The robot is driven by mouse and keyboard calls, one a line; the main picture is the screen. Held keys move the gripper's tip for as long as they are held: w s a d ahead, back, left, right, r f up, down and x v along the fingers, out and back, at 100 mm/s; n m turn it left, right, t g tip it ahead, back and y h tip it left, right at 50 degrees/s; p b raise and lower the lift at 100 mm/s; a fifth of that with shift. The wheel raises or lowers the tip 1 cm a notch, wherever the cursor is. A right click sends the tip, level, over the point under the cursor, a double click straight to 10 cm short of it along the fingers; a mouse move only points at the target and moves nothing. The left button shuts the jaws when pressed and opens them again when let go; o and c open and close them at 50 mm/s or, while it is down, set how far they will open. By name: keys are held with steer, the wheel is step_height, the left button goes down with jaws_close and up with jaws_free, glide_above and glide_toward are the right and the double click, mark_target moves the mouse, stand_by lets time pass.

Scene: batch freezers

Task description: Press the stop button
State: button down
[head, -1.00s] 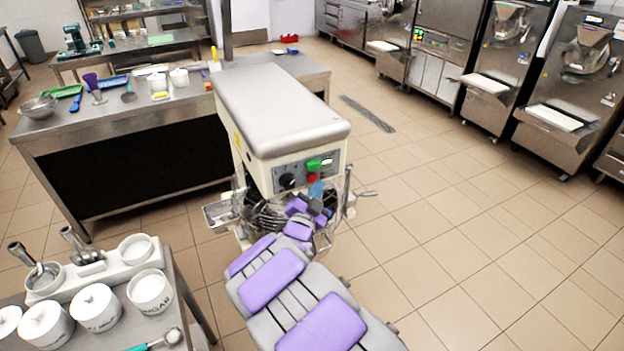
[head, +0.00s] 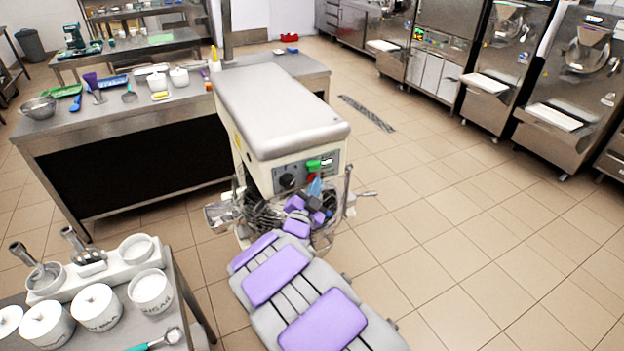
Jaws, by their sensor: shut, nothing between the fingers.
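A large planetary mixer (head: 280,110) with a grey top and cream head stands in the middle of the head view. Its front control panel (head: 288,181) carries a dark round knob and a green button (head: 313,165). The red stop button sits just below the green one and is now largely hidden by my fingertips. My gripper (head: 315,187) has light blue fingertips and is shut and empty. It is right at the stop button's place on the panel; I cannot tell whether it touches it.
A wire guard and bowl (head: 258,212) lie below the panel, close to my arm. A lever sticks out at the mixer's right. A table with white tubs (head: 98,308) is at the lower left. A steel counter (head: 60,140) stands behind. Open tiled floor (head: 470,240) lies to the right.

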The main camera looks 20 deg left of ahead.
steer(key=shift+w+a, duration=0.15)
steer(key=shift+w, duration=0.05)
steer(key=shift+s, duration=0.15)
stand_by(0.5)
steer(key=shift+s+d+b, duration=0.4)
steer(key=shift+s+d, duration=0.05)
steer(key=shift+d, duration=0.2)
steer(key=shift+s+d+b, duration=1.4)
steer(key=shift+s+d, duration=0.2)
steer(key=shift+d, duration=0.3)
